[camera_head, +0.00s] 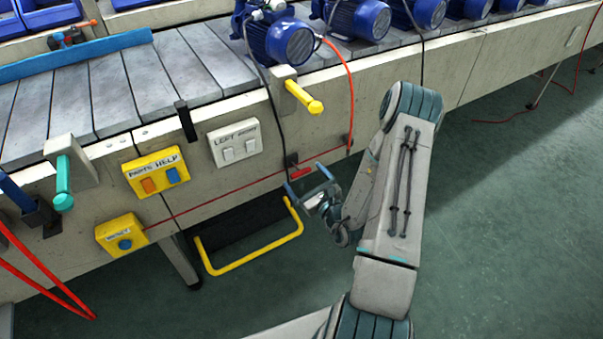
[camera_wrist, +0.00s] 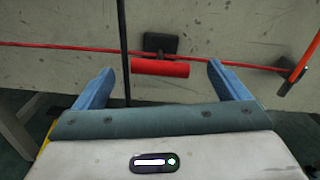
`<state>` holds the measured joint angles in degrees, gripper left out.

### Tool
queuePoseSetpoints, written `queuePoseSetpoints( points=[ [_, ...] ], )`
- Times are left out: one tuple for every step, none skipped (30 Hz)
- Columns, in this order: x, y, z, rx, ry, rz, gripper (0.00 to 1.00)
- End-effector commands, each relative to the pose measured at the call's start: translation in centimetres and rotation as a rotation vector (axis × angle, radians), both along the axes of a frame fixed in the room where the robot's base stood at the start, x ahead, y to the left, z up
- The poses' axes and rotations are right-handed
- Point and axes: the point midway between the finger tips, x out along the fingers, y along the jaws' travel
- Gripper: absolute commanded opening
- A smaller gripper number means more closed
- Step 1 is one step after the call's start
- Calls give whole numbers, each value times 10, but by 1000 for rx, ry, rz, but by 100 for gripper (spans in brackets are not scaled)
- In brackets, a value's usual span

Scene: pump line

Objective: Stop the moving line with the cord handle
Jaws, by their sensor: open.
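The red cord handle (camera_head: 301,172) is a short bar on a thin red cord (camera_head: 225,195) along the line's front panel. In the wrist view the handle (camera_wrist: 160,67) lies level in front of a dark bracket (camera_wrist: 160,44). My gripper (camera_head: 307,178) is open and faces the panel close to the handle. In the wrist view the handle appears between my two blue fingers (camera_wrist: 161,72), with room on both sides. I cannot tell how deep it sits between them. The slatted line (camera_head: 110,85) carries blue pumps (camera_head: 288,40).
A black hose (camera_wrist: 122,45) hangs just left of the handle. A red hose (camera_head: 350,90) hangs right of it. A yellow lever (camera_head: 303,96) juts out above. A yellow-edged step (camera_head: 250,258) is below. Yellow button boxes (camera_head: 156,172) are at left.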

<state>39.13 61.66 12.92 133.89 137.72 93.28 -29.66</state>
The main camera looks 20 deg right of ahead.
Motion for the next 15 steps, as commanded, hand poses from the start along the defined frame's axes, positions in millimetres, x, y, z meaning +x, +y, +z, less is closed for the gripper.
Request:
queuePoseSetpoints(
  points=[
    [-12,-3,1,3,5,-3,94],
    [-19,-5,1,2,6,-4,94],
    [-29,-6,1,3,5,-3,94],
    [-36,-7,0,3,6,-3,94],
    [-43,-9,0,4,6,-3,94],
    [-52,-10,1,3,6,-3,94],
    [-59,-11,1,4,5,-4,94],
    [-65,-13,0,3,5,-3,94],
    [-73,-14,0,2,6,-4,94],
    [-78,-15,0,3,4,-3,94],
    [-83,-15,0,4,5,-4,94],
    [-89,-17,0,2,5,-2,94],
    [-93,-18,0,1,4,-3,94],
    [-96,-18,0,2,3,-3,94],
    [-100,-19,0,2,3,-2,94]
  ],
)
